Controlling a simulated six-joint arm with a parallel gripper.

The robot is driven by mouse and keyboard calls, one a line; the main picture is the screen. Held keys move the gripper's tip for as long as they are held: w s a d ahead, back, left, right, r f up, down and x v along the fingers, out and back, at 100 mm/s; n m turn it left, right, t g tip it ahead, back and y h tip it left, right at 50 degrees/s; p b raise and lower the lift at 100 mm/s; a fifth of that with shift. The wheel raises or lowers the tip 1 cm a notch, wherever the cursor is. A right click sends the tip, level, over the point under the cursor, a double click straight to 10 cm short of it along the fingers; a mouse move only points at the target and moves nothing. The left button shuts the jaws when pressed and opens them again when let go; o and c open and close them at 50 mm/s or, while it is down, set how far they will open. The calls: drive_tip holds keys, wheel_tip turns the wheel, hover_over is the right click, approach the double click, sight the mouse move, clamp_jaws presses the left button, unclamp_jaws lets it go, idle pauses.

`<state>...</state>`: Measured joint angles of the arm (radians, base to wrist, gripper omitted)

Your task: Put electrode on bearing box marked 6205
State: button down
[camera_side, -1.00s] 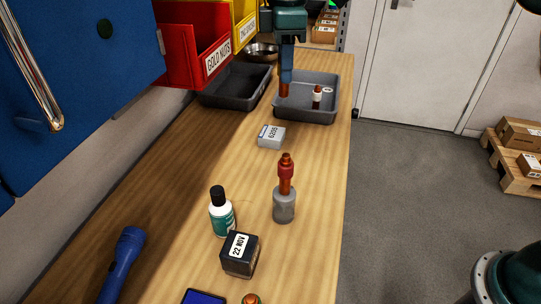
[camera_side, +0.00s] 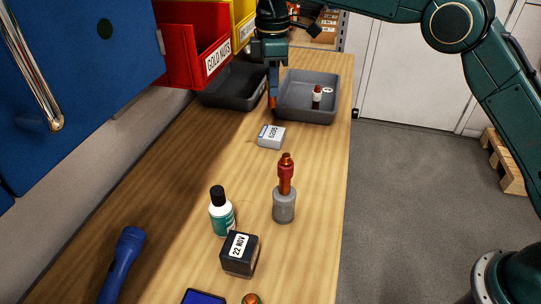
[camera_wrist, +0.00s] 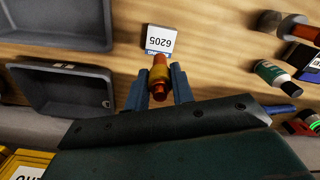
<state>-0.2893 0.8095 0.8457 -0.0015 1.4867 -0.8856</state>
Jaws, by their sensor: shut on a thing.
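The electrode (camera_side: 272,101), copper-orange, is held pointing down in my gripper (camera_side: 272,86). In the wrist view the electrode (camera_wrist: 159,72) shows between the two blue-grey fingers of my gripper (camera_wrist: 159,87), which are shut on it. The bearing box marked 6205 (camera_side: 271,137) is small, white and grey, and lies on the bench with its label up. It also shows in the wrist view (camera_wrist: 160,39), just past the electrode's end. In the side view the electrode is on the far side of the box, with a gap in between. Nothing lies on the box.
A grey tray (camera_side: 329,107) and a dark tray (camera_side: 222,102) stand beyond the box. Nearer are a copper-and-red piece (camera_side: 286,176) in a grey holder, a green-labelled bottle (camera_side: 222,215) and a dark block (camera_side: 240,266). A red bin (camera_side: 200,60) overhangs at the left.

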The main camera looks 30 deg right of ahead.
sight(272, 107)
drive_tip(key=shift+f, duration=3.65)
drive_tip(key=shift+f, duration=0.15)
drive_tip(key=c, duration=1.2)
unclamp_jaws()
wheel_tip(272, 107, up, 12)
drive_tip(key=shift+f, duration=0.1)
drive_tip(key=shift+r, duration=0.25)
drive_tip(key=shift+r, duration=0.1)
